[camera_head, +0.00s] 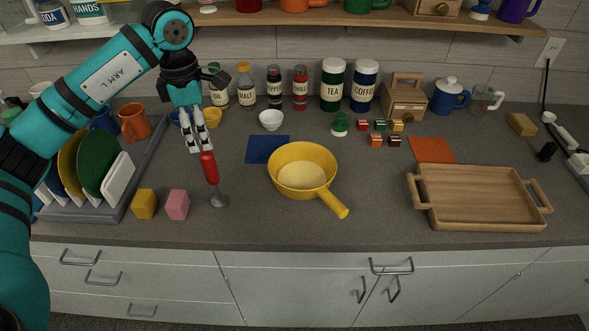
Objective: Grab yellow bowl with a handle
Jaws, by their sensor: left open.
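The yellow bowl (303,172) with a handle stands upright on the grey counter, near the middle of the head view. Its handle (333,204) points toward the front right. My left gripper (200,148) hangs from the teal arm at the left, fingers pointing down. It is open, and left of the bowl, clearly apart from it. A red-handled tool (210,168) stands upright just below the fingertips in the picture; I cannot tell whether they touch. My right gripper is out of view.
A dish rack (132,180) with plates stands at the left. A yellow block (144,204) and a pink block (177,205) sit near the front edge. A blue mat (266,150) lies behind the bowl. A wooden tray (480,195) lies right. Counter between bowl and tray is clear.

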